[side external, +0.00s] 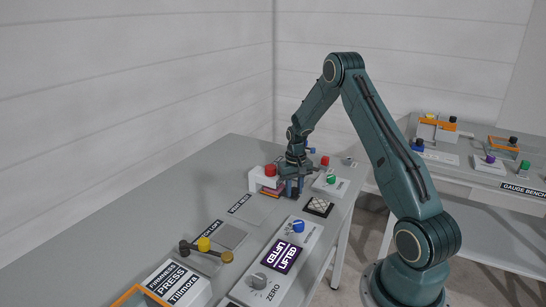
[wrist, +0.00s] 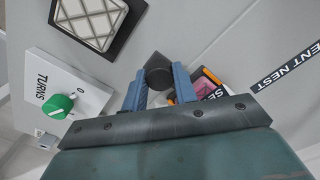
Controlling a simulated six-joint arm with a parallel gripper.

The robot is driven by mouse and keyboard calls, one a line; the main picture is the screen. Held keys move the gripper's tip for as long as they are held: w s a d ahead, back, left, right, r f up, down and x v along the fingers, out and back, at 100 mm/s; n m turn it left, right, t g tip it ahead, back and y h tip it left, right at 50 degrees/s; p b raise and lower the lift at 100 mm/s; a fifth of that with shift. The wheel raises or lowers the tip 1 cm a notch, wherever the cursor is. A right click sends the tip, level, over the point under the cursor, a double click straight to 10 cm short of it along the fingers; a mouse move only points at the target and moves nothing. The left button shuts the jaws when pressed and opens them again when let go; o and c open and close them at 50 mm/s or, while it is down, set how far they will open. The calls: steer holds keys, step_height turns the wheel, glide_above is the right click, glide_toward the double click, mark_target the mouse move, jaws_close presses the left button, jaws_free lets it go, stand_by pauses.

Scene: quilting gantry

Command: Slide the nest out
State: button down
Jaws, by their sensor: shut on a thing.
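The nest (wrist: 211,82) shows in the wrist view as a pink piece with an orange edge, partly hidden behind my right finger. A black knob (wrist: 157,64) stands between the blue fingers of my gripper (wrist: 160,80), which is shut on it. The knob's join to the nest is hidden. In the side view my gripper (side external: 290,187) is low over the bench, at the right side of a white block (side external: 261,181) with a red top. A pink and orange edge of the nest (side external: 268,193) shows under that block.
A dark-framed pad with a light grid (side external: 318,206) lies just in front of my gripper. A white box with a green TURNS dial (wrist: 60,105) is close by. A white panel (side external: 285,262) with a blue knob and purple display is nearer the camera. The bench's right edge is near.

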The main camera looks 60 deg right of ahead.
steer(key=a, duration=1.4)
steer(key=shift+w, duration=0.1)
steer(key=c, duration=1.2)
jaws_free()
steer(key=shift+a, duration=0.1)
steer(key=shift+o, duration=0.5)
steer(key=shift+r, duration=0.1)
steer(key=shift+r, duration=0.45)
step_height(320, 180, up, 13)
